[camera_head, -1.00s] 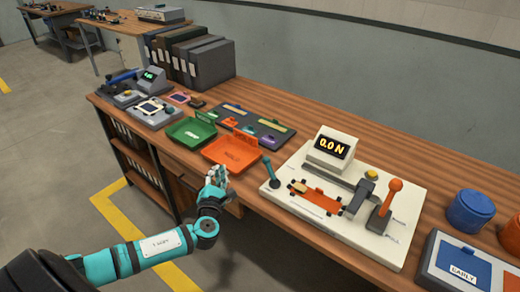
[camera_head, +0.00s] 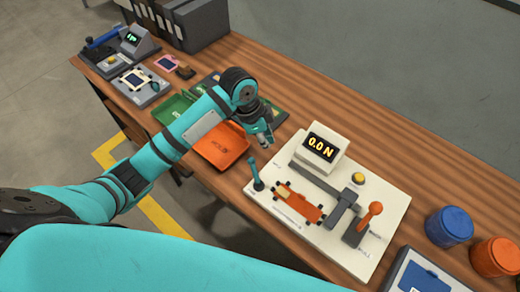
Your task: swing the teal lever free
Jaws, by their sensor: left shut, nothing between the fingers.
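The teal lever (camera_head: 255,174) stands nearly upright at the left corner of the cream test fixture (camera_head: 368,262). A small orange skateboard-like piece (camera_head: 299,203) lies on the fixture beside it, next to a grey clamp bar. My left gripper (camera_head: 263,138) is shut and empty, above the table just behind the lever and apart from it. My right gripper is out of view.
The fixture carries a 0.0 N display (camera_head: 322,144), a yellow button (camera_head: 357,178) and an orange-knobbed lever (camera_head: 371,214). An orange tray (camera_head: 222,152) lies left of the gripper. Blue (camera_head: 449,227) and orange (camera_head: 494,257) round containers stand at right.

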